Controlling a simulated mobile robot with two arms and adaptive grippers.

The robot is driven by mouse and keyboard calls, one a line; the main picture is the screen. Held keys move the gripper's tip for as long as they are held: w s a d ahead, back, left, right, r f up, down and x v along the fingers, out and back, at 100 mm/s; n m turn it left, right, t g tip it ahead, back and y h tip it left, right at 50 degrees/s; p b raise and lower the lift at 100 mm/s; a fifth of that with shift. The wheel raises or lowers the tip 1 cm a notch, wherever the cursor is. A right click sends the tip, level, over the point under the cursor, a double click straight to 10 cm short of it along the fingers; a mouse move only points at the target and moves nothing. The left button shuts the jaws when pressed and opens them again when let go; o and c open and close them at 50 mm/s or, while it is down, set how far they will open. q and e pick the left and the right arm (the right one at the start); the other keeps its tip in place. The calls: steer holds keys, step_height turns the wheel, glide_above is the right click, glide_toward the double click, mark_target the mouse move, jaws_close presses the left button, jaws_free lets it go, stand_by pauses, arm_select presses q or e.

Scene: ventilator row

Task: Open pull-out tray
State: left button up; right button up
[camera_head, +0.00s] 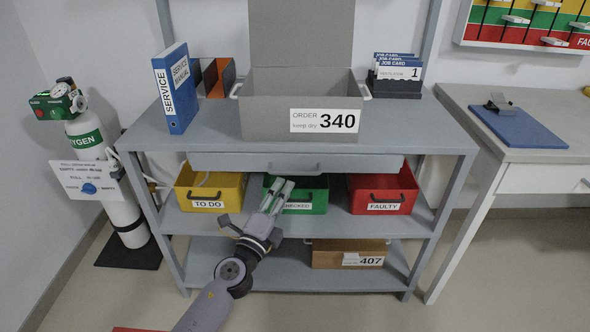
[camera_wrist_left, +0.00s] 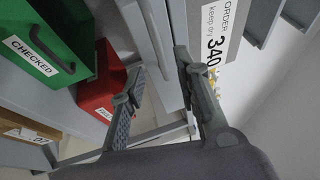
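The pull-out tray (camera_head: 230,160) is a shallow grey drawer just under the tabletop. Its front is roughly flush below the bench edge, with a grey bar handle (camera_head: 293,166) at its middle. My left gripper (camera_head: 283,187) is below the handle, in front of the green bin, with its fingers pointing up toward the tray. In the left wrist view the two fingers (camera_wrist_left: 158,65) are apart and nothing is held between them. My right gripper is not in view.
A grey box marked 340 (camera_head: 262,118) stands on the tabletop. Yellow (camera_head: 188,192), green (camera_head: 318,203) and red (camera_head: 410,198) bins fill the middle shelf. A cardboard box (camera_head: 333,258) is on the lower shelf. An oxygen cylinder (camera_head: 120,210) stands left.

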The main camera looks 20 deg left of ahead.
mark_target(295, 173)
arm_select(q)
steer(key=x, duration=0.7)
steer(key=shift+w+d+r, duration=0.1)
steer(key=shift+w, duration=0.25)
steer(key=shift+c, duration=0.2)
jaws_close()
